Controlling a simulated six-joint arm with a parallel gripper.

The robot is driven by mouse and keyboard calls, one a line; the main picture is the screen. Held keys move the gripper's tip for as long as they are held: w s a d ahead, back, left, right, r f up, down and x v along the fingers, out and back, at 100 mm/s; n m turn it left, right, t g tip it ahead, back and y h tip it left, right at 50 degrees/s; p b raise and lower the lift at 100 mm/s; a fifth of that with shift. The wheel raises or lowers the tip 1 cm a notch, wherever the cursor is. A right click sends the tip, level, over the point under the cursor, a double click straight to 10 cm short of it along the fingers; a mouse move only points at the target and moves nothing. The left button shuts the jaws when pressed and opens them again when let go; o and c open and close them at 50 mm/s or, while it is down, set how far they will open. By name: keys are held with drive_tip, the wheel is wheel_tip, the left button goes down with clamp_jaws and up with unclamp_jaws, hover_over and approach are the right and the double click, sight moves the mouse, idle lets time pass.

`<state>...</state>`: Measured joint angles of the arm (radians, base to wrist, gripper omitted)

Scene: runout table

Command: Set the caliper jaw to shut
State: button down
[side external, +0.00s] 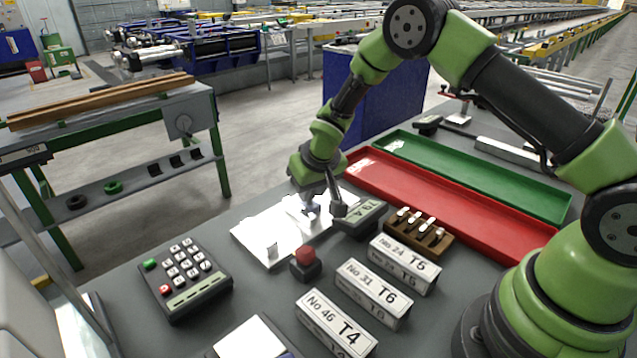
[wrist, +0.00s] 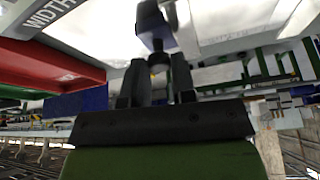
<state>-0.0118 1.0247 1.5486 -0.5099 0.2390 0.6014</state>
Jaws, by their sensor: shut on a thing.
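The caliper is a pale, bright plate (side external: 262,236) on the dark table, with a small upright fixed post (side external: 272,249) near its front. A dark bluish sliding jaw block (side external: 311,209) sits toward its far right end, apart from the post. My gripper (side external: 320,199) is down at this block. In the wrist view my gripper (wrist: 158,70) has its fingers on both sides of a small dark knob (wrist: 159,58) on the block (wrist: 153,24). A grey display (side external: 358,217) beside the plate shows digits that I cannot read surely; its WIDTH label (wrist: 52,14) shows in the wrist view.
A red push button (side external: 305,257) stands close in front of the plate. A keypad (side external: 184,280) is at left, several label blocks (side external: 373,293) at front right. A wooden rack (side external: 418,232), red tray (side external: 450,207) and green tray (side external: 480,180) lie right of the caliper.

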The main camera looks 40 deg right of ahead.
drive_tip(key=a, duration=0.8)
drive_tip(key=shift+a, duration=0.2)
drive_tip(key=c, duration=0.9)
unclamp_jaws()
drive_tip(key=shift+c, duration=0.2)
drive_tip(key=shift+d, duration=0.1)
drive_tip(key=v, duration=1)
drive_tip(key=shift+s, duration=0.1)
